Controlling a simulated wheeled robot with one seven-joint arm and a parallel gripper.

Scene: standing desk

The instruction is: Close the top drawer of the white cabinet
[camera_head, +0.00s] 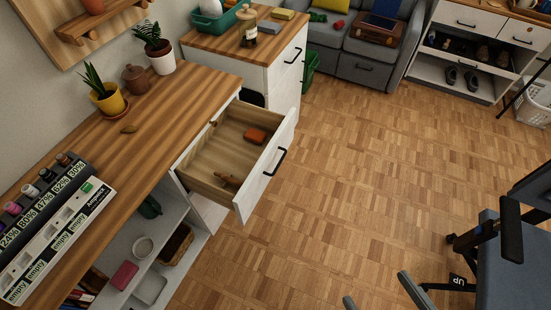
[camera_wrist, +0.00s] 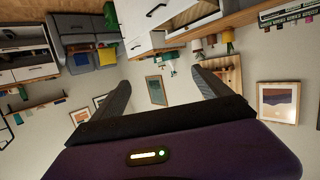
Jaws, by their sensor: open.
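The white cabinet under the wooden desktop has its top drawer (camera_head: 270,172) pulled far out, with a white front and a dark handle (camera_head: 275,161). Inside the wooden drawer lie an orange-red block (camera_head: 255,135) and a small brown item (camera_head: 229,181).
The wooden desktop (camera_head: 165,105) holds potted plants, a brown pot and a battery charger (camera_head: 55,235). Open shelves (camera_head: 160,250) stand below. A dark office chair (camera_head: 500,250) is at the right. The parquet floor (camera_head: 360,170) in front of the drawer is clear.

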